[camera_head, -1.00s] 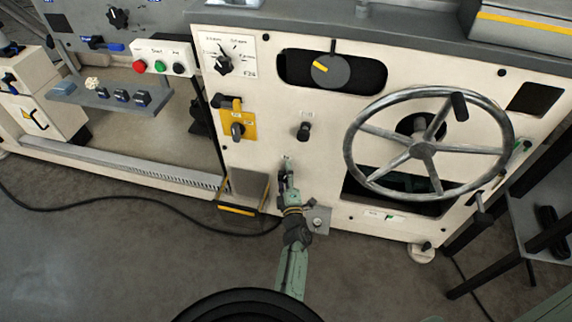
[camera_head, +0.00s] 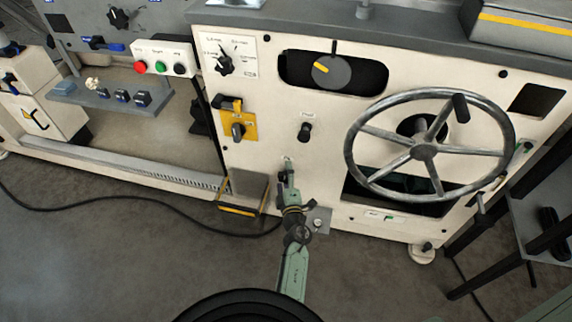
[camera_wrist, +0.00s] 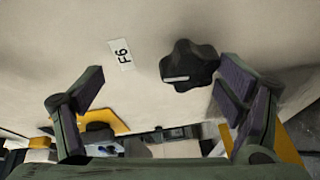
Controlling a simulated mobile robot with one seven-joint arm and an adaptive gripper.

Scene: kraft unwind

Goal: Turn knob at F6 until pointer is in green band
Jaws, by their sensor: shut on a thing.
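The black lobed knob (camera_wrist: 190,66) with a white line on its face sits on the pale panel, beside the tilted F6 label (camera_wrist: 122,55). My gripper (camera_wrist: 165,88) has one finger left of the knob and the other at its right edge. It is shut on the knob, though a gap shows on the left side in this view. In the head view my gripper (camera_head: 289,180) is at the lower panel and hides the knob. A small white plate with a green patch (camera_head: 386,217) is low on the panel; I cannot make out a pointer there.
A large spoked handwheel (camera_head: 424,151) stands out right of my arm. A yellow-plated switch (camera_head: 238,124) and a black knob (camera_head: 304,131) are above my gripper. A yellow-edged box (camera_head: 243,192) is close on the left. A cable (camera_head: 130,202) lies on the floor.

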